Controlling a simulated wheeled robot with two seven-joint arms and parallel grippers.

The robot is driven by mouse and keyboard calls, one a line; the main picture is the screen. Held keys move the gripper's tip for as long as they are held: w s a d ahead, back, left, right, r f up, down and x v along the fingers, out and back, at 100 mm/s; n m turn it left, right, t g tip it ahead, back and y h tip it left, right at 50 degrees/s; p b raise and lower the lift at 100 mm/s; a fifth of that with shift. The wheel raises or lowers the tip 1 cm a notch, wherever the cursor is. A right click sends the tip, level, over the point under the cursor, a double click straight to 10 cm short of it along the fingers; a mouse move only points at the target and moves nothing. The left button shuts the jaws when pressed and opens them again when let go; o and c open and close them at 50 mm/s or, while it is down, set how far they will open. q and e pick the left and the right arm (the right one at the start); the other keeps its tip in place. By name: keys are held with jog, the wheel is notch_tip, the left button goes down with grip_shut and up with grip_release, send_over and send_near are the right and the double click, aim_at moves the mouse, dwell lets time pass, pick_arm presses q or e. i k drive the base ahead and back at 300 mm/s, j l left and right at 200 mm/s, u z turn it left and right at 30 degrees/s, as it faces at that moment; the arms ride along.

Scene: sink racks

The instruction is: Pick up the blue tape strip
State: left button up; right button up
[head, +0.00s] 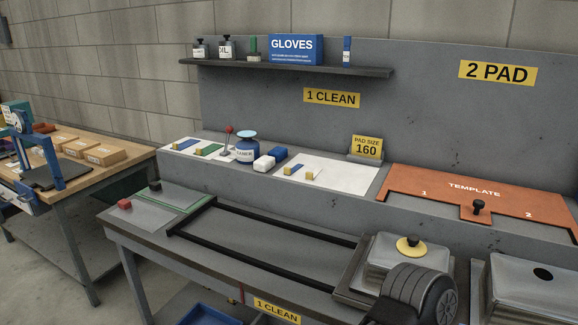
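Two blue strips could be the blue tape strip, and I cannot tell which is meant. One blue strip (188,144) lies on the left white sheet, with a small yellow block at its near end. Neither gripper shows clearly. A dark ribbed rounded part (420,288) at the lower right may be part of my arm, but no fingertips can be made out.
The raised ledge also holds a green strip (210,149), a blue jar (246,149), a blue-and-white block (264,162), a "160" sign (367,147) and an orange template (450,186). Below are dark rails (270,246) and a metal box (385,262). A shelf (285,69) overhangs behind.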

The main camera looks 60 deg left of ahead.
aim_at(288, 171)
jog(key=k+j, duration=0.7)
jog(key=j, duration=0.15)
jog(key=k+j+z, duration=0.1)
jog(key=k+j, duration=0.6)
jog(key=j, duration=0.15)
